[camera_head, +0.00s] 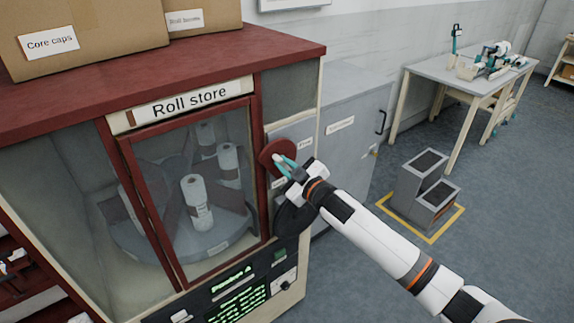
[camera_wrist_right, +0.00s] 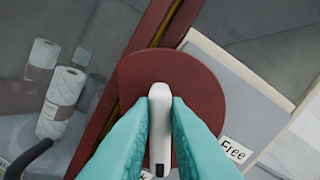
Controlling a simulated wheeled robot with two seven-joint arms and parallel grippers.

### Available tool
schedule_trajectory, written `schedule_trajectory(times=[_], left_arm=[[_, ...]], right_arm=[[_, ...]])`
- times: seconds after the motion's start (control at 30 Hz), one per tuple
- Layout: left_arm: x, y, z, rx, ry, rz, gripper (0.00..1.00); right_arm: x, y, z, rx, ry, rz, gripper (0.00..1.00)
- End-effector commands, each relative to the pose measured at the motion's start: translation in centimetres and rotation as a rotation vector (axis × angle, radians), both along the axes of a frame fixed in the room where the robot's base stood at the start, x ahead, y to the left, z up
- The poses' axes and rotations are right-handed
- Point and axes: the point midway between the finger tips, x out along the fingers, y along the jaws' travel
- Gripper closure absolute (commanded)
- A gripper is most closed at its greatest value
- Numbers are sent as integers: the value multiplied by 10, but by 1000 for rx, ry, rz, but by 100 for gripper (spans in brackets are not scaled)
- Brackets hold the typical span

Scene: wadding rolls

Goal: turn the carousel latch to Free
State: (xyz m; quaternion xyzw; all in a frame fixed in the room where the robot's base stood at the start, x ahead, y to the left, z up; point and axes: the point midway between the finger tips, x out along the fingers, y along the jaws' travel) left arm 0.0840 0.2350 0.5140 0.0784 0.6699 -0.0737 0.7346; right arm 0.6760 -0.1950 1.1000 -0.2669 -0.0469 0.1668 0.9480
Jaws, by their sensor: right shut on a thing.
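The carousel latch is a round dark red disc (camera_head: 268,158) with a white lever, on the panel right of the roll store's glass door. The disc (camera_wrist_right: 205,85) and lever (camera_wrist_right: 160,105) show close up in the right wrist view. My right gripper (camera_head: 285,162) is shut on the lever, a teal finger on each side. The lever's dark-marked end points down in that view, beside a mostly hidden label (camera_wrist_right: 146,173). The "Free" label (camera_wrist_right: 233,150) sits to the right of that end. My left gripper is not in view.
The glass door (camera_head: 190,200) is closed, with white wadding rolls (camera_head: 196,198) on the carousel behind it. A dark round part (camera_head: 290,218) sits below the latch. A grey cabinet (camera_head: 350,130) stands right of it, and a grey step unit (camera_head: 425,185) stands on the floor.

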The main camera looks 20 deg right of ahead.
Motion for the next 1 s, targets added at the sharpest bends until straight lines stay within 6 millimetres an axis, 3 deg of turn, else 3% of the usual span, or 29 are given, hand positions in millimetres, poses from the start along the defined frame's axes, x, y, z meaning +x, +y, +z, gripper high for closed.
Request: schedule_trajectory(times=[1.0], left_arm=[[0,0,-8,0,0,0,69]], right_arm=[[-3,8,-13,-843,-306,0,100]])
